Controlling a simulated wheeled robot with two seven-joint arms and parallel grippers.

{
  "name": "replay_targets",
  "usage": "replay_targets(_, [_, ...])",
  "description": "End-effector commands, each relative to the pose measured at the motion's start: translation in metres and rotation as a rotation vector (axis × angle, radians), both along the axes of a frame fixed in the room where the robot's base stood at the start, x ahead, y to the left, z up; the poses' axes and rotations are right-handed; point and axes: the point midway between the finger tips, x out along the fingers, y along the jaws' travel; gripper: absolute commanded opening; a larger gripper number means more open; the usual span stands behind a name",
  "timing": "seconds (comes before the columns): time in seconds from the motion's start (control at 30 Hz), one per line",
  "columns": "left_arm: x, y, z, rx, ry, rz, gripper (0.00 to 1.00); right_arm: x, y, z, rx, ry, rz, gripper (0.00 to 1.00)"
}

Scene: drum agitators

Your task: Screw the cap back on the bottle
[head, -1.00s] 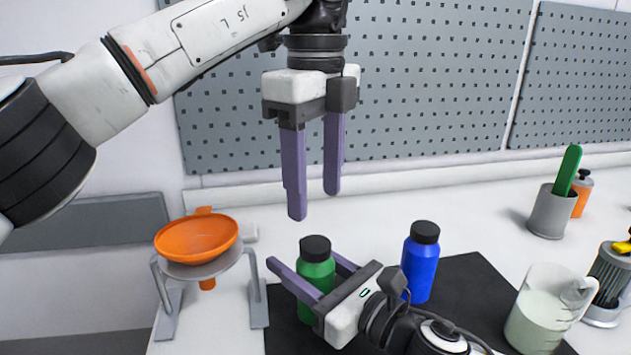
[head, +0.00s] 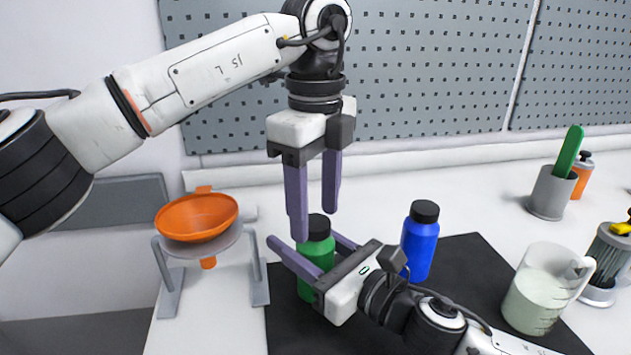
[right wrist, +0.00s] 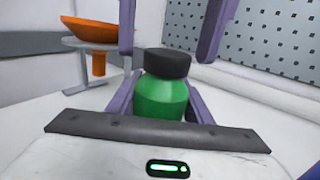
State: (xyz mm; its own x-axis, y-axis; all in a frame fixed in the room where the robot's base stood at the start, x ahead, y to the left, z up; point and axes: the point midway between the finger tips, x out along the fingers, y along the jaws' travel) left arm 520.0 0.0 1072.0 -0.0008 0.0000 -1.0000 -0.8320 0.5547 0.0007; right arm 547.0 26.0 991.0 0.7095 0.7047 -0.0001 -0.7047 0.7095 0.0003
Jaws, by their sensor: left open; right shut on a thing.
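A green bottle (head: 318,254) with a black cap (head: 319,226) stands upright on the black mat (head: 458,280). My right gripper (head: 309,240) is shut on the green bottle's body, with one finger on either side. In the right wrist view the bottle (right wrist: 160,98) sits between the fingers, and the black cap (right wrist: 167,63) rests on its top; I cannot tell how tight it is. My left gripper (head: 312,222) is open and points down just above the cap, its fingers apart. Its fingers also flank the cap from above in the right wrist view.
A blue bottle (head: 420,247) with a black cap stands just right of the green one. An orange funnel (head: 198,218) sits in a grey stand at left. A beaker of pale liquid (head: 538,300) stands at right, near a grey cup (head: 549,194). A pegboard (head: 430,80) lines the back.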

Motion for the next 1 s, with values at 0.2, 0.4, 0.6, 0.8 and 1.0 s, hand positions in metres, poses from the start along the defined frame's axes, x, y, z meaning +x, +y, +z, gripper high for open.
replay_targets(0.2, [-0.0002,0.0000,-0.0099,0.000,0.000,0.000,0.52,-0.0001,0.0001,-0.0007,0.000,0.001,0.000,0.00])
replay_targets(0.4, [-0.0002,-0.0001,-0.0099,0.000,0.000,0.000,0.52,-0.0001,0.0001,-0.0007,0.000,0.001,0.000,0.00])
replay_targets(0.6, [-0.0002,-0.0001,-0.0096,-0.001,-0.001,0.000,0.22,-0.0001,0.0001,-0.0007,0.000,0.001,0.000,0.00])
replay_targets(0.8, [-0.0002,-0.0002,-0.0094,-0.001,-0.001,-0.007,0.08,-0.0001,0.0001,-0.0007,0.000,0.001,0.000,0.00])
replay_targets(1.0, [-0.0001,-0.0004,-0.0092,-0.001,-0.002,-0.244,0.08,-0.0001,0.0001,-0.0007,-0.001,0.001,0.000,0.00])
